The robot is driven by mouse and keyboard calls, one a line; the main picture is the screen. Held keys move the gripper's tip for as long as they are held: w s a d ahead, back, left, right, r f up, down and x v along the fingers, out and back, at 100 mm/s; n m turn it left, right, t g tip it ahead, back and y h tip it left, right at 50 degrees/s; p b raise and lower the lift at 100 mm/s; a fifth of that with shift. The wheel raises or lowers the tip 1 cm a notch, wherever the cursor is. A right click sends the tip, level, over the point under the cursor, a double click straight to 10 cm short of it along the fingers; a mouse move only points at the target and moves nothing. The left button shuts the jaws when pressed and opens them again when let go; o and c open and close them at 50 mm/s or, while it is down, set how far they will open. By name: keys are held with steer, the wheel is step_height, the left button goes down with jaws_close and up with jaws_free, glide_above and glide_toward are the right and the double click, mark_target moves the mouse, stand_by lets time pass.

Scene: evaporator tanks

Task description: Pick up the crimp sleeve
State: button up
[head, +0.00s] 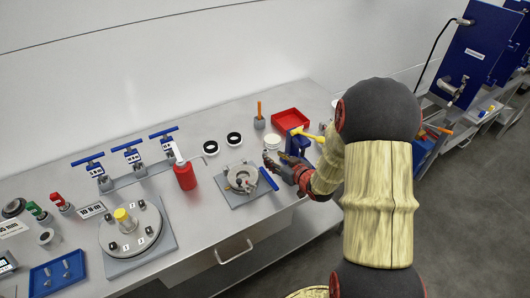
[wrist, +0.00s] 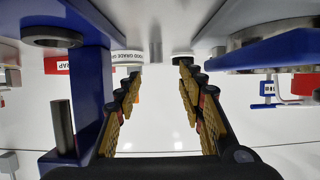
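I cannot make out the crimp sleeve for certain in either view. My gripper (head: 272,161) is over the bench, beside the blue tool with the yellow handle (head: 309,134) and the round grey fixture (head: 241,178). In the wrist view, my gripper (wrist: 159,72) is open, its two padded fingers apart with nothing held between them. A small dark grey cylinder (wrist: 62,126) stands against a blue frame (wrist: 91,95) left of the fingers; I cannot tell whether it is the sleeve. My arm hides part of the bench's right end.
A red tray (head: 290,119), a white lidded jar (head: 272,142) and a grey cup with an orange-handled tool (head: 259,122) stand behind my gripper. A red bottle (head: 184,173), blue-handled valves (head: 127,155) and a round plate fixture (head: 130,238) are farther left. The front strip of bench is mostly clear.

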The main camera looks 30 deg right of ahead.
mark_target(266, 151)
steer(key=x, duration=0.2)
steer(key=b+x, duration=0.1)
steer(key=x, duration=0.2)
steer(key=b+x, duration=0.1)
steer(key=x, duration=0.1)
steer(key=shift+w+d+f, duration=0.2)
steer(key=shift+w+d, duration=0.15)
steer(key=shift+w, duration=0.05)
steer(key=shift+r, duration=0.1)
steer(key=c, duration=0.3)
steer(key=c, duration=0.6)
steer(key=shift+c, duration=0.2)
